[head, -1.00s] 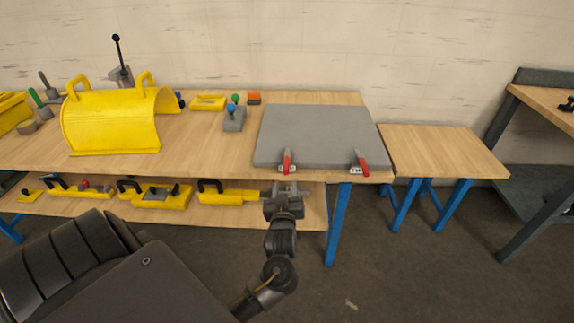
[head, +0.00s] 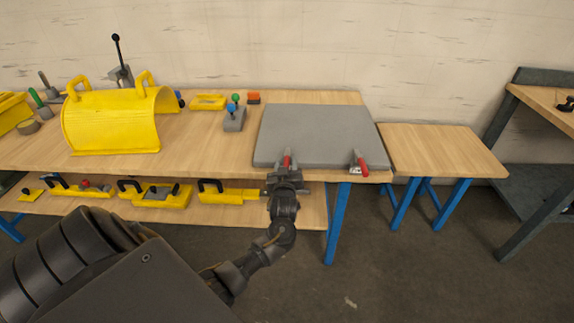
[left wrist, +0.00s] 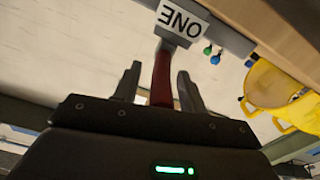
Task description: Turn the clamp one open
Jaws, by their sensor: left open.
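Clamp one has a red handle (head: 287,159) and sits at the front edge of the grey plate (head: 318,135). In the left wrist view its white label (left wrist: 180,22) reads ONE, and its red handle (left wrist: 162,78) stands between my fingers. My left gripper (head: 284,177) is open, its two fingers apart on either side of the handle; I cannot tell whether they touch it. It also shows in the left wrist view (left wrist: 157,85). My gripper hides the lower part of clamp one in the head view. A second red-handled clamp (head: 361,163) with a white label sits to the right. My right gripper is not in view.
The grey plate lies on a wooden workbench (head: 200,143). A yellow curved guard (head: 112,122) stands at left. Yellow handled pieces (head: 228,195) lie on the lower shelf. A lower wooden table (head: 440,150) at right is bare. Open floor lies in front.

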